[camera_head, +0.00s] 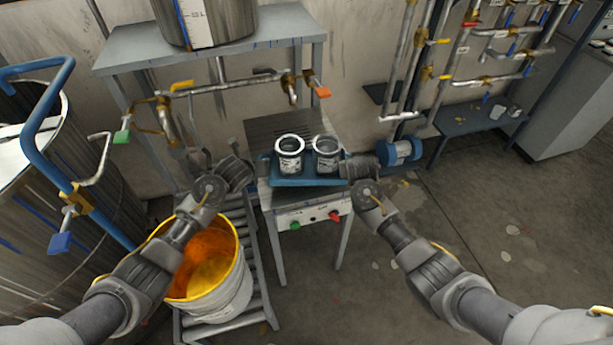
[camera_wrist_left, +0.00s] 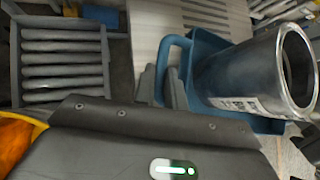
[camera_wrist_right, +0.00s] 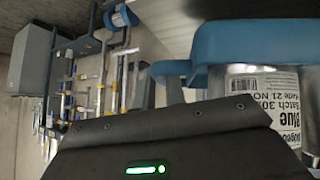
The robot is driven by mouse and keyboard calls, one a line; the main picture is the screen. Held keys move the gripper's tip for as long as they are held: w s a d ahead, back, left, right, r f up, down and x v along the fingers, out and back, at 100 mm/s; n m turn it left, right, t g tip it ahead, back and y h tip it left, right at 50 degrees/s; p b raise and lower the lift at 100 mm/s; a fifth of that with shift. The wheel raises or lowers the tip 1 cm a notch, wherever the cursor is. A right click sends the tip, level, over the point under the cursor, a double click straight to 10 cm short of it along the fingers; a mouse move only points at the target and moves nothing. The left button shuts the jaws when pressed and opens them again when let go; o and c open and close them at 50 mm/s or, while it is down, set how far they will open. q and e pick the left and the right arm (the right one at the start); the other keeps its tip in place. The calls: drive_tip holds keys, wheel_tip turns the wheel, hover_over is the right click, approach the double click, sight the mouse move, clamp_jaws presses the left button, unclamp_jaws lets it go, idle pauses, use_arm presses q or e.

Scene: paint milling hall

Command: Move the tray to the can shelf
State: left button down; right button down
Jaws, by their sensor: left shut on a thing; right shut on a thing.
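The blue tray (camera_head: 300,182) carries two open metal cans, a left one (camera_head: 289,157) and a right one (camera_head: 326,155), both upright. It is over the small metal table with the push buttons; I cannot tell whether it touches the top. My left gripper (camera_head: 259,172) is shut on the tray's left handle (camera_wrist_left: 172,52). My right gripper (camera_head: 349,168) is shut on its right handle (camera_wrist_right: 172,69). A can's label reading "Blue" shows in the right wrist view (camera_wrist_right: 262,92).
The button table (camera_head: 308,214) stands between my arms. A yellow-rimmed bucket (camera_head: 222,284) with orange paint sits on a roller conveyor (camera_head: 262,285) at left. A blue motor-like unit (camera_head: 400,152) is right of the table. Open floor (camera_head: 470,215) lies at right.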

sight(261, 184)
use_arm(q)
drive_tip(key=shift+d, duration=0.1)
use_arm(e)
drive_tip(key=shift+s+d, duration=0.1)
drive_tip(key=shift+d, duration=0.1)
